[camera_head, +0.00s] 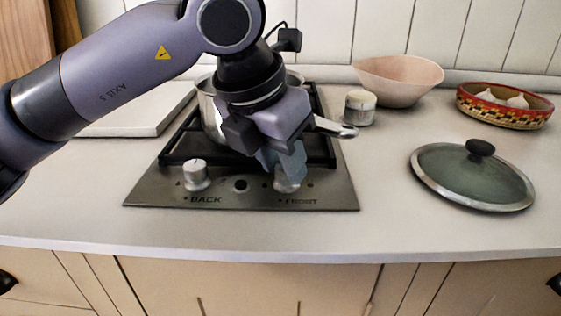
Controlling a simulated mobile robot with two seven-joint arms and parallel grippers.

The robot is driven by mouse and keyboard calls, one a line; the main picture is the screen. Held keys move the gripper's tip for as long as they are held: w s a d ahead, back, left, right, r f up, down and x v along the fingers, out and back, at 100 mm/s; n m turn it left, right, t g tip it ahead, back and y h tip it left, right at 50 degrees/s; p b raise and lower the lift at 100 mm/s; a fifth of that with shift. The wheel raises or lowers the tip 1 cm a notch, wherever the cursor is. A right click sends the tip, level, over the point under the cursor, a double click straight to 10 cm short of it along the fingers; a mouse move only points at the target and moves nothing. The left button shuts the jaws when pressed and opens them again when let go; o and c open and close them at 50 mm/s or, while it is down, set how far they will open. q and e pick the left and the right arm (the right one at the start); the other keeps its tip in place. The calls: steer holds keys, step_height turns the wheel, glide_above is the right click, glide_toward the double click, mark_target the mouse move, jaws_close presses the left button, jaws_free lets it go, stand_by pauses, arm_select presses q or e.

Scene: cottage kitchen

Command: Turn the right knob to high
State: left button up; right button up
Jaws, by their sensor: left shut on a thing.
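The right knob (288,184) sits on the front panel of the hob (240,198), above the label that reads FRONT. My left gripper (286,172) comes down from above and is shut on this knob. Its fingers cover much of the knob, so its pointer cannot be read. The left knob (195,173) stands free above the label BACK, with its mark pointing up. My right gripper does not show.
A metal pot (208,108) with a handle stands on the hob behind my gripper. A glass lid (470,178) lies to the right. A jar (360,107), a pink bowl (398,80), a patterned basket (505,110) and a white board (140,118) are farther back. The front counter is clear.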

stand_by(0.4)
arm_select(q)
steer(key=o, duration=1)
steer(key=shift+o, duration=0.2)
steer(key=v, duration=0.7)
steer(key=shift+p, duration=0.45)
